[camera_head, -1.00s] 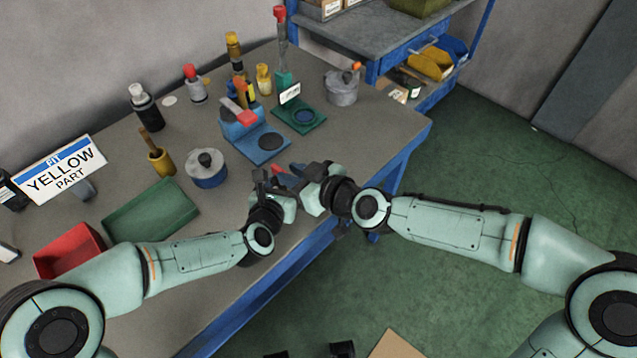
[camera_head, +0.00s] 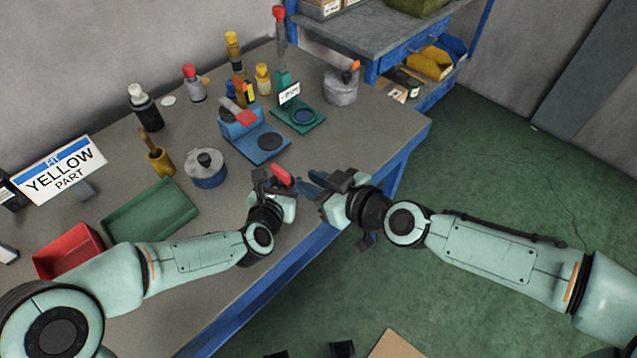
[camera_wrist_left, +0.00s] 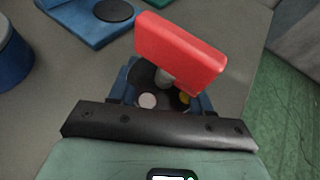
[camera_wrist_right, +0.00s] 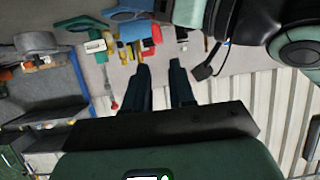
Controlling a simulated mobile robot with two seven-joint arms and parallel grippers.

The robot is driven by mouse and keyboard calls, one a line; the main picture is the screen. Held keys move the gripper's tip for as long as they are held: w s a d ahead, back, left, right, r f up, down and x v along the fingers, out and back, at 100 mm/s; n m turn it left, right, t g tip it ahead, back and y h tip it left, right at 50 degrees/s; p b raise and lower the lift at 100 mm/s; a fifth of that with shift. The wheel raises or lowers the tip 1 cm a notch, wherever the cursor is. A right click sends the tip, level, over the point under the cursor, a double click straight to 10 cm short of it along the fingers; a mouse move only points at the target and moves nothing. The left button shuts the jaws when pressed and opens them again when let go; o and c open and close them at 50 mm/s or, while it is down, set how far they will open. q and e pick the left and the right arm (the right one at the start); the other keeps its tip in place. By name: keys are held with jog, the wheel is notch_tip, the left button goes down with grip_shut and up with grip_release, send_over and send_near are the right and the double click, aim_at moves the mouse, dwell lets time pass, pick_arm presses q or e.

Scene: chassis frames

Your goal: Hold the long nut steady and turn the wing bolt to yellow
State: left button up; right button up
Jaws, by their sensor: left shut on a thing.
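The wing bolt has a flat red head (camera_head: 281,176), which shows large in the left wrist view (camera_wrist_left: 180,50) on a short grey shank. Below it, a dark round face (camera_wrist_left: 165,92) with a pale dot and a yellow dot sits between my left fingers. I take this to be the end of the long nut; its body is hidden. My left gripper (camera_head: 270,180) is shut on it at the table's front edge. The red head slants from upper left to lower right in the left wrist view. My right gripper (camera_head: 318,184) is open and empty, just right of the red head.
A sign (camera_head: 60,168) reads "FIT YELLOW PART". A blue stand (camera_head: 240,125), a green stand (camera_head: 312,122) and a blue-grey pot (camera_head: 207,178) stand behind my grippers. A green tray (camera_head: 120,222) and a red tray (camera_head: 62,262) lie at left.

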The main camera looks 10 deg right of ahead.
jog(key=shift+s+d+r, duration=0.25)
jog(key=shift+s+d, duration=0.1)
jog(key=shift+s, duration=0.15)
pick_arm(q)
jog(key=shift+r, duration=0.1)
jog(key=o, duration=1.3)
jog(key=shift+o, duration=0.2)
